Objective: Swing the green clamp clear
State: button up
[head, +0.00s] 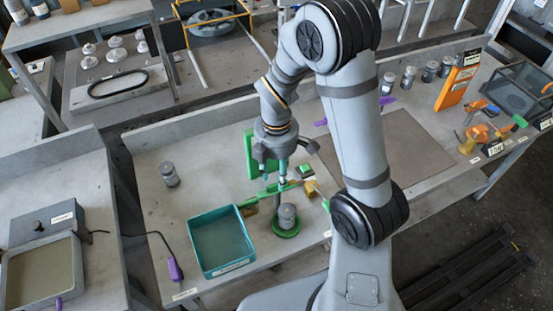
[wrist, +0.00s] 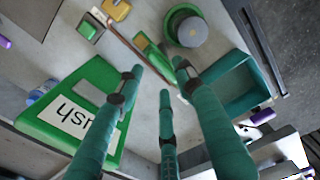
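The green clamp (head: 280,188) shows in the head view as a slim green bar below my gripper. In the wrist view a green piece that looks like the clamp (wrist: 150,50) lies just beyond the fingertips, beside a thin brownish rod. My gripper (head: 275,180) points down over it, with teal fingers. In the wrist view my gripper (wrist: 160,76) has its three fingers spread, with nothing between them. Contact with the clamp cannot be made out. A grey cylindrical part (head: 287,214) sits upright on a round green base (head: 286,231) close by.
A teal tray (head: 207,274) stands left of the round base. A green upright block (head: 250,150) with a label stands behind my gripper; its label shows in the wrist view (wrist: 75,119). A grey canister (head: 169,174) stands at left. The bench between canister and block is clear.

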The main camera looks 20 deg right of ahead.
notch_tip(320, 180, up, 10)
jog(key=shift+f, duration=0.15)
dwell(0.5)
send_over(277, 196)
jog(key=w, duration=0.1)
jog(key=f, duration=1.2)
jog(key=shift+w+d+f, duration=0.1)
jog(key=shift+w+d, duration=0.1)
